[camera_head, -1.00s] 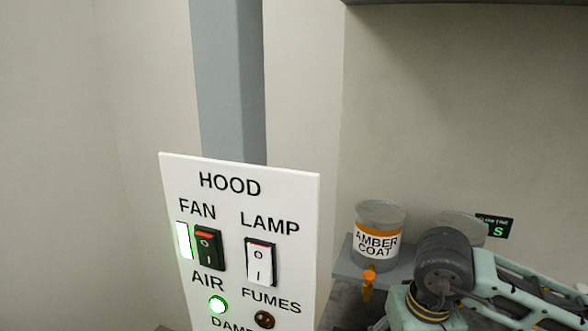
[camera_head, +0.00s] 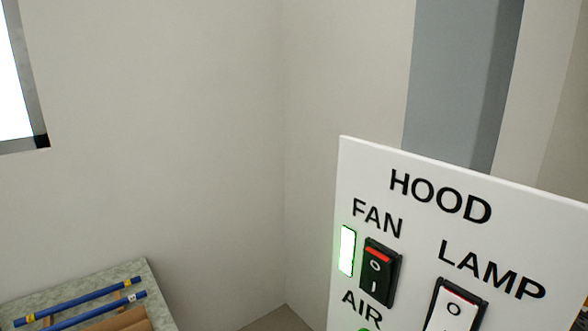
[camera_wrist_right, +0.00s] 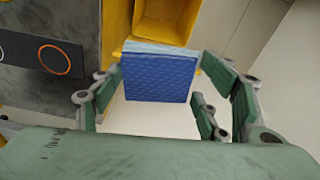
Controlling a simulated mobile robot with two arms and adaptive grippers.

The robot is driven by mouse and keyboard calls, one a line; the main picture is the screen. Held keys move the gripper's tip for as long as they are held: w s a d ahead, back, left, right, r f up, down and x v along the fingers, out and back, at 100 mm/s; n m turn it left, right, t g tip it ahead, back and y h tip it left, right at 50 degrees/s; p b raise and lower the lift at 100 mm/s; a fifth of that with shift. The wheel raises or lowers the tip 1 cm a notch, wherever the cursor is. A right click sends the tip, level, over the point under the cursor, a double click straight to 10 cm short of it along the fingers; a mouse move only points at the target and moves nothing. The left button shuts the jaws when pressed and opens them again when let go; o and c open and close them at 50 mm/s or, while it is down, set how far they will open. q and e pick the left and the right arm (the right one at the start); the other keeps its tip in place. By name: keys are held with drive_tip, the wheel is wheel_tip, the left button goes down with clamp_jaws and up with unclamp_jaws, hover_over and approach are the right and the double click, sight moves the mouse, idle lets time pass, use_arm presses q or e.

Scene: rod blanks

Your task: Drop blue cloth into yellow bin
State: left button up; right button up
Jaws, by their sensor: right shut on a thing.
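The blue cloth (camera_wrist_right: 158,82), a quilted square with a pale edge along its top, is between the fingers of my right gripper (camera_wrist_right: 161,70) in the right wrist view. The gripper is shut on it. The yellow bin (camera_wrist_right: 188,38) shows at the top of that view, just beyond the cloth, with its open inside partly visible. The cloth overlaps the bin's near edge in the picture; I cannot tell the height between them. The head view shows neither gripper, the cloth nor the bin.
In the right wrist view, a dark surface with an orange ring (camera_wrist_right: 55,60) lies left of the bin; pale floor (camera_wrist_right: 235,30) is at right. The head view shows a white HOOD panel (camera_head: 410,205) with switches and a bench (camera_head: 130,280) with blue rods (camera_head: 80,292) at lower left.

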drive_tip(key=w+a+f+m+g+b, duration=0.1)
drive_tip(key=w+f+m+b, duration=0.45)
drive_tip(key=f+m, duration=0.75)
drive_tip(key=s+f+m+b, duration=0.2)
drive_tip(key=f+m+b, duration=0.2)
drive_tip(key=f, duration=1)
drive_tip(key=s+d+f+m+g+b, duration=0.1)
drive_tip(key=f+m, duration=0.4)
drive_tip(key=f, duration=1)
drive_tip(key=s+b, duration=0.1)
drive_tip(key=b, duration=0.1)
drive_tip(key=shift+d+b, duration=0.3)
drive_tip(key=shift+b, duration=0.1)
drive_tip(key=o, duration=1.2)
